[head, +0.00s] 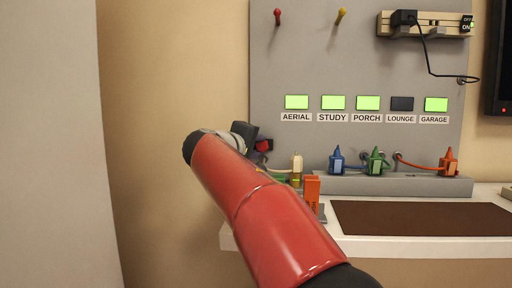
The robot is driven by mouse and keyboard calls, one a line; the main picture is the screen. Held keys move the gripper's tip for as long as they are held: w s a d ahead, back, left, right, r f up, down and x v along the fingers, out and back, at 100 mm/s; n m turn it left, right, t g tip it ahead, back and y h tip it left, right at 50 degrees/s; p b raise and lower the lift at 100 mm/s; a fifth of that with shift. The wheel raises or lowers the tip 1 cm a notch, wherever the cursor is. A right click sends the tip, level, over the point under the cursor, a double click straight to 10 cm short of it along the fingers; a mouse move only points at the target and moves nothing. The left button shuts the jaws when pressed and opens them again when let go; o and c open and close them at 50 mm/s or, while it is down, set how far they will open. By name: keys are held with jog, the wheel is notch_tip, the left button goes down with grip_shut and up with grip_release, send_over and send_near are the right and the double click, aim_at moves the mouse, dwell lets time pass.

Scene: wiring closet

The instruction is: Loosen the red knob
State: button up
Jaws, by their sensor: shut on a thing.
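The red knob (264,145) shows as a small red piece low at the left edge of the grey panel, beside my gripper (252,140). Only a dark part of my gripper shows, past the end of my red arm. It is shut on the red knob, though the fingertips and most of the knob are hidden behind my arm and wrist. How far the knob is turned cannot be seen.
A cream plug (296,168) and an orange block (312,192) stand close right of my gripper. Blue (336,162), green (375,162) and orange (449,162) plugs stand on a grey ledge. A brown mat (420,218) lies clear on the white counter (380,246).

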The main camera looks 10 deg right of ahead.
jog(key=o, duration=1)
notch_tip(320, 180, up, 18)
jog(key=p, duration=0.8)
jog(key=shift+p, duration=0.3)
jog(key=shift+r, duration=0.95)
